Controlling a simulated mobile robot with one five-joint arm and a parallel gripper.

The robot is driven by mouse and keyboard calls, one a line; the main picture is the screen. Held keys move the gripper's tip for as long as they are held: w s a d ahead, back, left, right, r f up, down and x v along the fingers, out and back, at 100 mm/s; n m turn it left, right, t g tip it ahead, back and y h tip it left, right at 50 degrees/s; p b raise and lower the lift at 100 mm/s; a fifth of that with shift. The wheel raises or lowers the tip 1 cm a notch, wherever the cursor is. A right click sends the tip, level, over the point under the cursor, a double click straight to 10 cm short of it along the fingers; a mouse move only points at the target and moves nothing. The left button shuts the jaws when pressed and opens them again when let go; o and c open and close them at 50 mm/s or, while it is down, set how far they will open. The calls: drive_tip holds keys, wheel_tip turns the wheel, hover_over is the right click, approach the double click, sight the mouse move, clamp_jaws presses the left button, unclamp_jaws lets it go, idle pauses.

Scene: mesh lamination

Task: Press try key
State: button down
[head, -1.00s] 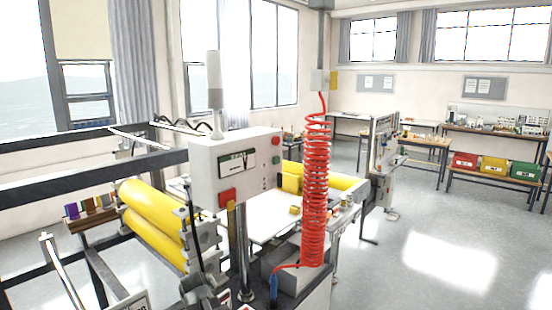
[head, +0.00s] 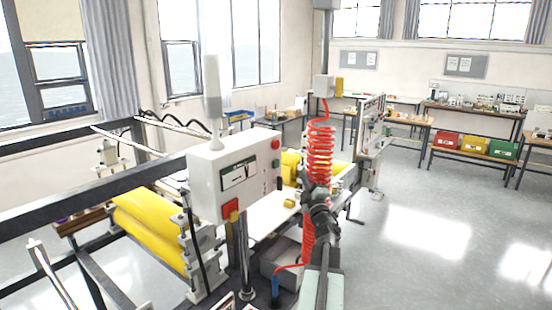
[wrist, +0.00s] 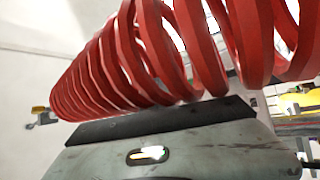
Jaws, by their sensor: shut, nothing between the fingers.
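The control box (head: 235,172) stands on a post left of centre in the head view. Its front has a small display, a red square switch low down, and red and green buttons on the right edge. Key labels are too small to read, so I cannot tell which is the try key. My gripper (head: 321,190) is at the end of my arm, right of the box and apart from it, in front of the red coiled hose (head: 319,150). It is shut and empty. In the wrist view the hose coils (wrist: 130,60) fill the upper part, close to the camera, and the box does not show.
Yellow rollers (head: 150,228) and dark frame rails lie left of the box. A white work table (head: 262,218) is behind it. Red, yellow and green bins (head: 474,144) stand at the far right. The floor (head: 430,235) on the right is clear.

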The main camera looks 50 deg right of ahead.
drive_tip(key=shift+a+r, duration=0.1)
drive_tip(key=shift+s, duration=0.1)
approach(279, 162)
drive_tip(key=shift+w+d+r, duration=0.45)
drive_tip(key=shift+d, duration=0.25)
drive_tip(key=shift+w+d+r, duration=0.4)
drive_tip(key=shift+d, duration=0.25)
drive_tip(key=shift+w+d+r, duration=0.45)
drive_tip(key=shift+d, duration=0.25)
drive_tip(key=shift+w, duration=0.1)
idle(0.5)
drive_tip(key=shift+w, duration=0.3)
drive_tip(key=shift+w, duration=0.55)
idle(0.7)
drive_tip(key=shift+s, duration=0.95)
